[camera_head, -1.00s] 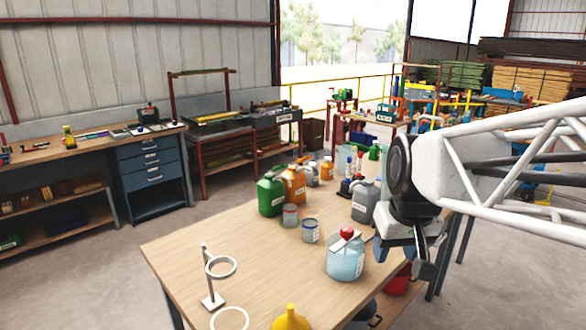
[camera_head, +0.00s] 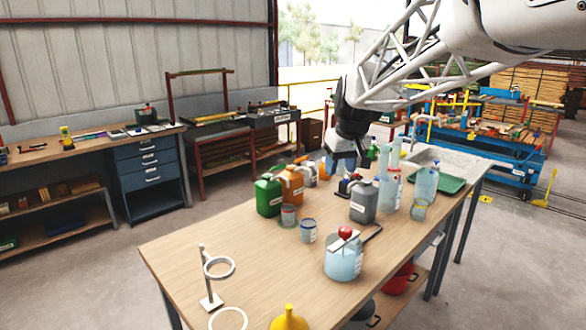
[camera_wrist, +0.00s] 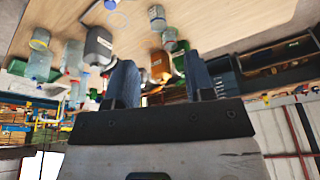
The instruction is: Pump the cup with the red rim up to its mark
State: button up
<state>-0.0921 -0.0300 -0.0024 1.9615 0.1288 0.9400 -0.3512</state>
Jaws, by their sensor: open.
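A pale blue jar with a red pump knob and a light spout (camera_head: 343,262) stands nearer, toward the table's front edge. Any mark or liquid level on the cup is too small to make out. My gripper (camera_head: 346,164) is open and empty, above the far part of the table, behind the cup and jar. Its blue fingers (camera_wrist: 161,66) show apart in the wrist view.
Green (camera_head: 268,195) and orange (camera_head: 292,186) jugs and a grey canister (camera_head: 363,203) crowd the table's middle. A ring stand (camera_head: 210,300) and yellow funnel (camera_head: 289,318) are in front. The left-front table is mostly clear.

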jog(key=w+a+f+n, duration=0.1)
jog(key=w+a, duration=0.3)
jog(key=w, duration=0.6)
jog(key=w+a+f+n, duration=0.1)
jog(key=w+a, duration=0.2)
jog(key=w, duration=0.6)
jog(key=n+y, duration=0.2)
jog(key=n, duration=0.1)
send_over(280, 167)
jog(key=d, duration=0.2)
notch_tip(280, 167, down, 7)
jog(key=shift+s+a+r, duration=0.1)
jog(key=shift+x, duration=3.95)
grip_shut()
